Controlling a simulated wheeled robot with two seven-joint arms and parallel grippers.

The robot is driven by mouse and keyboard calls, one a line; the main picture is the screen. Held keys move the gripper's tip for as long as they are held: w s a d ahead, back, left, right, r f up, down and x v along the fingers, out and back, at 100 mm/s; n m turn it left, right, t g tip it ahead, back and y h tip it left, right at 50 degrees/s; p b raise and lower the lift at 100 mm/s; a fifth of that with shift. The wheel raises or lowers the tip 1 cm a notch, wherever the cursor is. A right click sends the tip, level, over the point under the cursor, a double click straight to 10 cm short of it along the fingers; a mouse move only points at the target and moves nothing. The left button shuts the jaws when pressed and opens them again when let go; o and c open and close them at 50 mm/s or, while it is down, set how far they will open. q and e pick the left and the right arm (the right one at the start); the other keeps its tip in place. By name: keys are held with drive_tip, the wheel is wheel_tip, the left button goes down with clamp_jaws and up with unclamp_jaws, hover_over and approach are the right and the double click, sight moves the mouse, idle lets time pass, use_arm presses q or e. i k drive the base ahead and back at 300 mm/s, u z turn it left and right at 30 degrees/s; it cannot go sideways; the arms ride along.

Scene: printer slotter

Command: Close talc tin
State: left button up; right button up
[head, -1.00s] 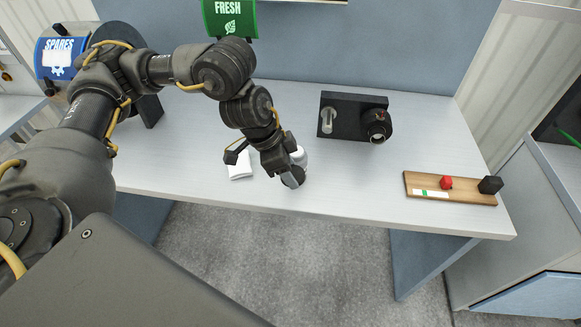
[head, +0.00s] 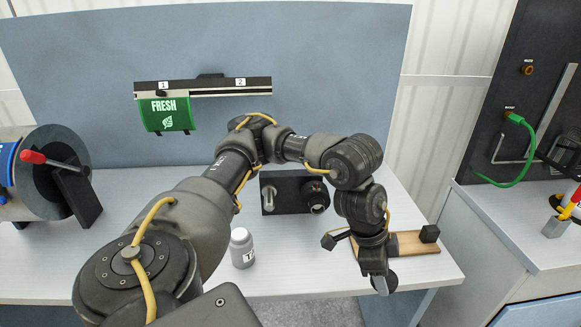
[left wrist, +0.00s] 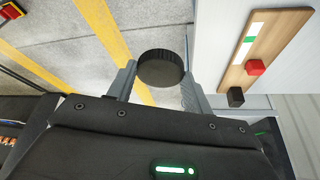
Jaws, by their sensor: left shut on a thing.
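The talc tin (head: 242,250) is a small grey cylinder with a partly visible "T" label. It stands upright on the table in the head view, and whether its top is open is too small to tell. My left gripper (head: 381,284) is apart from it, to its right near the table's front edge. In the left wrist view, the left gripper (left wrist: 160,84) is shut on a round black cap (left wrist: 161,68) with a ridged rim. The cap is hidden by the gripper in the head view. My right gripper is not in view.
A wooden board (head: 418,246) with a black block (head: 430,233) lies right of my gripper; its red block (left wrist: 255,67) shows in the wrist view. A black fixture (head: 285,189) stands behind the tin. A green FRESH holder (head: 166,114) hangs on the back panel.

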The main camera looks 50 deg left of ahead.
sight(241, 245)
drive_tip(key=z, duration=0.1)
drive_tip(key=k, duration=1.15)
drive_tip(key=u, duration=1.4)
